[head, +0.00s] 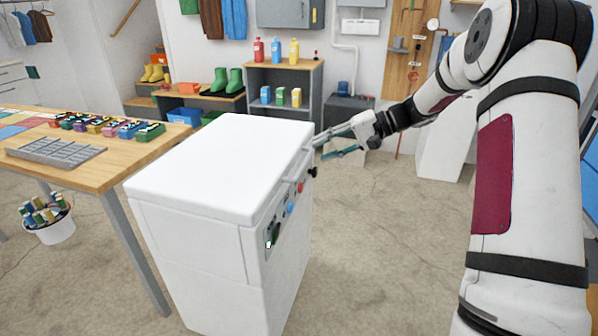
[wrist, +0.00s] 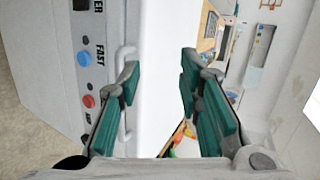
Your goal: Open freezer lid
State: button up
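The white chest freezer (head: 205,265) stands in the middle of the head view. Its lid (head: 225,165) lies flat and shut on top. The front panel, on the freezer's right side in the head view, has knobs and buttons. A slim white handle (wrist: 126,53) runs along the lid's front edge in the wrist view. My gripper (head: 322,148) is at the far front corner of the lid. In the wrist view my gripper (wrist: 160,72) has its teal fingers spread, with the white lid seen between them. The left finger overlaps part of the handle; contact cannot be told.
A wooden table (head: 105,178) with small coloured items and a grey tray (head: 55,151) stands left of the freezer. A shelf (head: 285,70) with bottles is behind it. A white bucket (head: 50,232) sits under the table. The floor right of the freezer is clear.

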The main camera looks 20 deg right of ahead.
aim_at(304, 162)
jog(key=w+d+f+m+t+y+b, duration=0.1)
jog(key=w+d+f+m+t+b, duration=0.2)
jog(key=w+d+f, duration=0.5)
jog(key=shift+n+t, duration=0.5)
jog(key=shift+t, duration=0.1)
jog(key=x, duration=0.4)
jog(key=f+b+x, duration=0.1)
jog(key=x, duration=0.2)
jog(key=s+b+x, duration=0.1)
jog(key=x, duration=0.3)
jog(key=shift+w+a+f, duration=0.15)
jog(key=shift+a+f, duration=0.2)
jog(key=shift+f, duration=0.15)
jog(key=shift+c, duration=0.6)
grip_shut()
